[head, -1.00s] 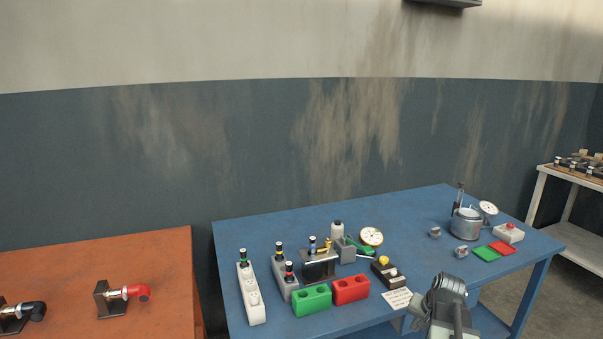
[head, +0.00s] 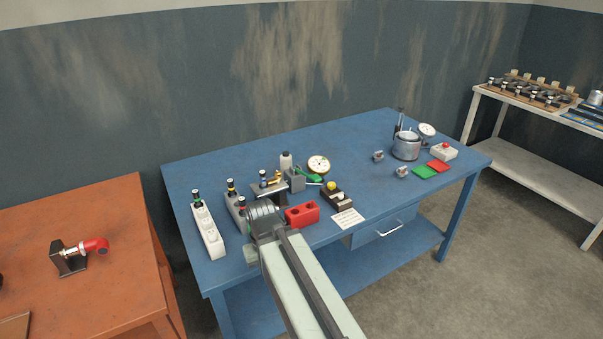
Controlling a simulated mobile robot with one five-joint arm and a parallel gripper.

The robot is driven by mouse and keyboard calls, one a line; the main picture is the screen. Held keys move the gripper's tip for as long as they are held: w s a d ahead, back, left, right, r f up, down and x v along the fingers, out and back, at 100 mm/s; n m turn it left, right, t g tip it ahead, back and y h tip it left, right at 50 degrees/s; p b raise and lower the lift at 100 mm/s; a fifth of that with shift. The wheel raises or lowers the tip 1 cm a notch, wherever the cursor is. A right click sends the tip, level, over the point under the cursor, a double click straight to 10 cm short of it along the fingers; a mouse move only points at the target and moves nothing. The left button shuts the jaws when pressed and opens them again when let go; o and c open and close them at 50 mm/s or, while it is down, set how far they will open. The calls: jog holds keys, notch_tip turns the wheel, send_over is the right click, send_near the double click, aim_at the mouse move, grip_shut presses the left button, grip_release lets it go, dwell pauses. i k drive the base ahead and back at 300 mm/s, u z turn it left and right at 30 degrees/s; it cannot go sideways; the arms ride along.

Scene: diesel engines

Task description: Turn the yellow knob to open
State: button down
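A round yellow knob (head: 331,186) sits on top of a small dark box (head: 337,197) near the middle of the blue table (head: 368,128). My arm reaches in from the bottom of the head view. Its grey end, my gripper (head: 264,220), is over the front left part of the table, to the left of the knob and apart from it. The fingertips cannot be made out, so I cannot tell whether it is open or shut. A brass-yellow fitting (head: 277,177) also stands on a dark block left of the knob.
A red block (head: 302,214), white holder (head: 208,232), gauge (head: 318,166) and paper card (head: 347,219) surround the work area. A metal pot (head: 406,146) stands further right. An orange table (head: 75,213) is at left, a shelf (head: 540,165) at right.

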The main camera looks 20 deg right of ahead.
aim_at(330, 186)
jog(key=u, duration=0.75)
jog(key=k, duration=1.05)
jog(key=z, duration=1.2)
jog(key=i, duration=1.05)
jog(key=u, duration=0.05)
